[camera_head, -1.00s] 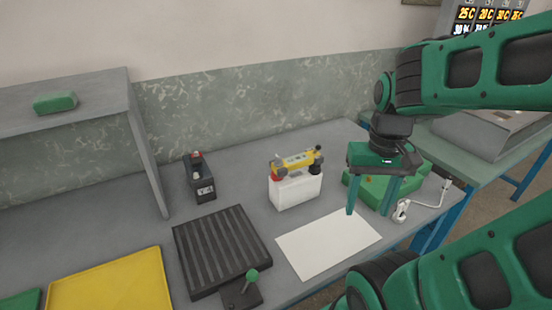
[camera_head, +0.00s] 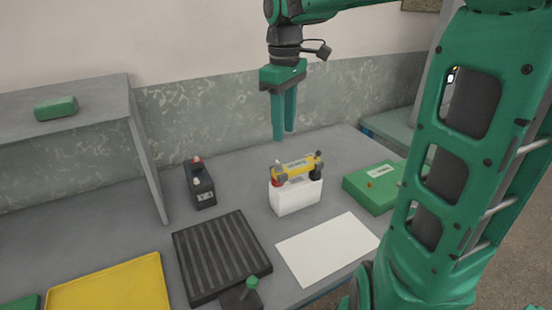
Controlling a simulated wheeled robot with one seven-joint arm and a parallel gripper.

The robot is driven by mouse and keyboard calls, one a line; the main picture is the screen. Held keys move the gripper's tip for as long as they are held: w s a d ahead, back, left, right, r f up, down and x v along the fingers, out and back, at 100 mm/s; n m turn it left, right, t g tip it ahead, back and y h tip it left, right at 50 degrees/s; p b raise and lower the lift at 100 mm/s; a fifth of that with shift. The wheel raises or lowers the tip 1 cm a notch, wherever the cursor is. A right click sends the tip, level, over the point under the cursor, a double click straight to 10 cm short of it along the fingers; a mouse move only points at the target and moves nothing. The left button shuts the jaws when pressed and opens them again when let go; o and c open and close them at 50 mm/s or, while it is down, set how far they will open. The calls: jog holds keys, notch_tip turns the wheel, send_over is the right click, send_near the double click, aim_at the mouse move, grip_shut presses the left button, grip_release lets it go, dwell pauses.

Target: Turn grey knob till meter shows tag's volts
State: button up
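My gripper (camera_head: 284,134) hangs in the air above and behind the white block, fingers down, touching nothing. It is seen nearly edge-on; its two green fingers look apart and empty. A small black device (camera_head: 204,186) stands on the bench left of it, with a red part on top and a small display (camera_head: 205,196) on its front, too small to read. A yellow piece (camera_head: 297,166) with dark round ends and a red part sits on a white block (camera_head: 296,196). A green box (camera_head: 372,188) has an orange part and a pale label. I cannot make out which part is the grey knob.
A black ribbed tray (camera_head: 221,256), a small green-topped lever (camera_head: 251,283), a yellow tray (camera_head: 112,288) and a white sheet (camera_head: 327,247) lie in front. A grey shelf (camera_head: 70,105) holds a green block (camera_head: 55,107) at left. My arm covers the right side.

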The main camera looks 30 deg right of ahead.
aim_at(278, 163)
jog(key=shift+n, duration=0.4)
jog(key=f, duration=0.7)
jog(key=w+f, duration=0.1)
jog(key=f, duration=0.2)
jog(key=shift+a+f, duration=0.15)
jog(key=shift+a, duration=0.25)
grip_shut()
